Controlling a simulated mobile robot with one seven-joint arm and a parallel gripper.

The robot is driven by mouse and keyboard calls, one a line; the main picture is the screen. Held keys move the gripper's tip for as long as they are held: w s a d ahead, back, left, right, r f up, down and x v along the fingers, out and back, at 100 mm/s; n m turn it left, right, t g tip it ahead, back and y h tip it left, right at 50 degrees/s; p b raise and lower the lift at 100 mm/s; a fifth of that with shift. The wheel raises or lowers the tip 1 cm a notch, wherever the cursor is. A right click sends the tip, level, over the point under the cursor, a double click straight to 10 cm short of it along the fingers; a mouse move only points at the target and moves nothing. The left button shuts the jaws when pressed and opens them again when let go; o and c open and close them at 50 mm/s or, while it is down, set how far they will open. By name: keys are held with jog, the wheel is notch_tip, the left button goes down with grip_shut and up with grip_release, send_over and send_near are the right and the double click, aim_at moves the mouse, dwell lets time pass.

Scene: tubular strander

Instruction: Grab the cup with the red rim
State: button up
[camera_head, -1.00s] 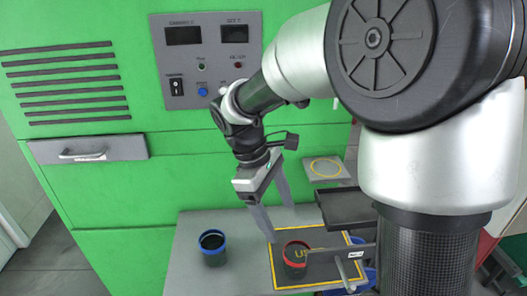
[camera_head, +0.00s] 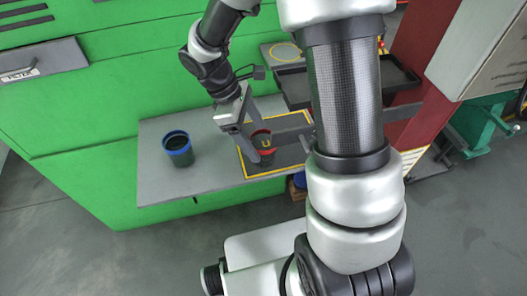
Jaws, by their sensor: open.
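The dark cup with the red rim (camera_head: 267,151) stands on the yellow-outlined mat at the right part of the grey shelf. My gripper (camera_head: 257,141) is open, its two fingers pointing down at this cup. One finger overlaps the cup's left front and the other reaches its back edge. The cup appears to be between the fingers, partly hidden by them; I cannot tell whether they touch it. A dark cup with a blue rim (camera_head: 178,149) stands to the left, apart from the gripper.
The grey shelf (camera_head: 200,180) projects from the green machine (camera_head: 110,120). A dark tray (camera_head: 290,88) lies behind and right of the red-rimmed cup. Blue items show below the shelf's right end. The shelf between the two cups is clear.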

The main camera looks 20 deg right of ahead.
aim_at(264, 148)
jog(key=b+x, duration=0.1)
jog(key=x, duration=0.4)
jog(key=shift+w+d+f, duration=0.1)
jog(key=shift+w+d, duration=0.05)
jog(key=c, duration=1.1)
